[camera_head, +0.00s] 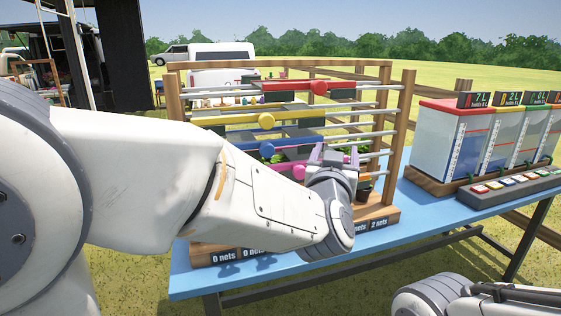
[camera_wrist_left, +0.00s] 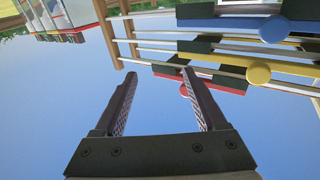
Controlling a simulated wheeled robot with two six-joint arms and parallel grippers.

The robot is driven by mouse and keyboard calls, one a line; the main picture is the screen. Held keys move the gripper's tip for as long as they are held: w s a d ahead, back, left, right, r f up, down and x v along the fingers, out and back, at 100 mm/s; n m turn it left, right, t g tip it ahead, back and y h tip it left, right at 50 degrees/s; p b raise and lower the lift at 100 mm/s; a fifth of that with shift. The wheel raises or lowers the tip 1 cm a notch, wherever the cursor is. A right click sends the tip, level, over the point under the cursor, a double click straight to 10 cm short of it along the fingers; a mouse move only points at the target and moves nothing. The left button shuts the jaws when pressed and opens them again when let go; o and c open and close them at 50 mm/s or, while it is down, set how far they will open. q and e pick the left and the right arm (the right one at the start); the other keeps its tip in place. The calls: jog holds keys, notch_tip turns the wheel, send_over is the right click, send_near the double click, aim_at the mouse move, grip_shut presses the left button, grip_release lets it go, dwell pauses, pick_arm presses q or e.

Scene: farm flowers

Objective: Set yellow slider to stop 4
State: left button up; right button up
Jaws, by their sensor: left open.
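The yellow slider (camera_head: 235,125) is a flat yellow bar with a round knob (camera_head: 266,121) on the second level of a wooden rack with metal rails. In the left wrist view the yellow knob (camera_wrist_left: 258,72) shows to the right of the fingers, apart from them. My left gripper (camera_head: 329,150) is in front of the rack, right of and lower than the yellow knob in the head view. In the left wrist view my left gripper (camera_wrist_left: 158,78) is open, with nothing between its fingers. The stop labels on the rack's base are partly hidden by my arm.
A red slider (camera_head: 285,86) is above the yellow one; blue (camera_head: 267,150) and pink (camera_head: 299,171) knobs are below. Part of my right arm shows at bottom right.

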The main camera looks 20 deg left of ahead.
aim_at(268, 123)
pick_arm(q)
jog(key=s+a+n+y+b, duration=0.2)
jog(key=a+n+y+b, duration=0.4)
jog(key=a+y, duration=0.55)
jog(key=shift+n+y, duration=0.25)
jog(key=shift+n, duration=0.15)
jog(key=p+x, duration=0.2)
jog(key=x, duration=0.7)
jog(key=shift+w+a+r, duration=0.1)
jog(key=shift+w+r, duration=0.2)
pick_arm(e)
notch_tip(268, 123, down, 6)
jog(key=shift+f, duration=0.2)
pick_arm(q)
grip_shut()
jog(key=shift+f, duration=0.1)
